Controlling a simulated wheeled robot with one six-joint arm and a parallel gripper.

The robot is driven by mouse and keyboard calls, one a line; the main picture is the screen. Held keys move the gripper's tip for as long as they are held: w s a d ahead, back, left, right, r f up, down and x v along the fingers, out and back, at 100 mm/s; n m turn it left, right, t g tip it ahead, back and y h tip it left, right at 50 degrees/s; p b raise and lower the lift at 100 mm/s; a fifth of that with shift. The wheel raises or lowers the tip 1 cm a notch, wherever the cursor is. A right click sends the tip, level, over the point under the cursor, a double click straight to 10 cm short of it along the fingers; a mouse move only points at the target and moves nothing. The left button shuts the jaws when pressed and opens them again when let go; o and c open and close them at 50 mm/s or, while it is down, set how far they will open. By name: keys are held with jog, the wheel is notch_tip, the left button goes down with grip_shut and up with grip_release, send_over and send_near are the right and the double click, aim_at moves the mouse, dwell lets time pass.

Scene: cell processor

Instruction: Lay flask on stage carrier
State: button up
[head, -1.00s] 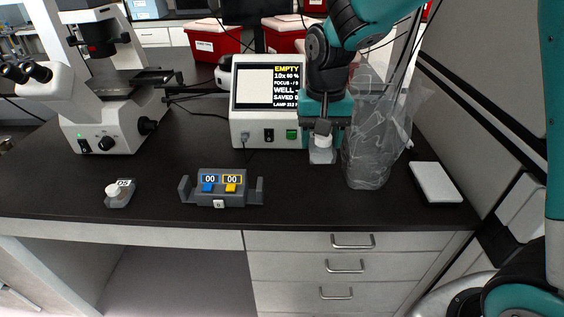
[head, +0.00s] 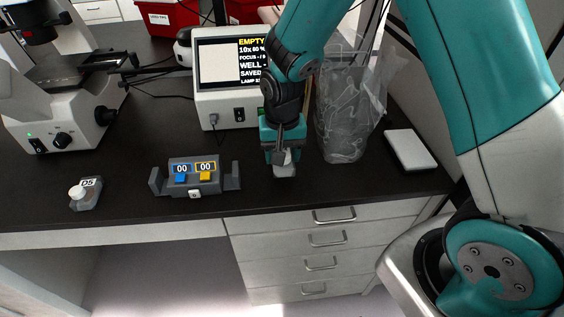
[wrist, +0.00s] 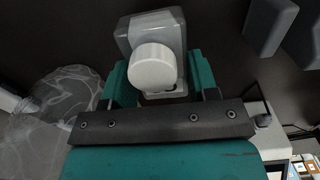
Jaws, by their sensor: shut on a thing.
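The flask (wrist: 150,32) is a small translucent box with a round white cap. In the wrist view it sits between the two teal fingers of my gripper (wrist: 160,85), which is shut on it, cap facing the camera. In the head view my gripper (head: 284,150) points down and holds the flask (head: 284,168) over the front part of the dark bench, right of the counter unit. The microscope stage (head: 80,72) is at the left, with a dark bracket (head: 108,60) at its right side. I cannot tell which part there is the stage carrier.
A counter unit (head: 194,178) with two "00" displays and a D5-labelled piece with a white knob (head: 84,193) stand on the bench. A screen box (head: 222,85) reading "EMPTY" is behind. A clear bag bin (head: 345,120) and a white pad (head: 411,150) are right of my gripper.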

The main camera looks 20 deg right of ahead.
jog(key=shift+f+p, duration=0.3)
jog(key=shift+f, duration=1.75)
jog(key=shift+f, duration=0.15)
jog(key=o, duration=1.3)
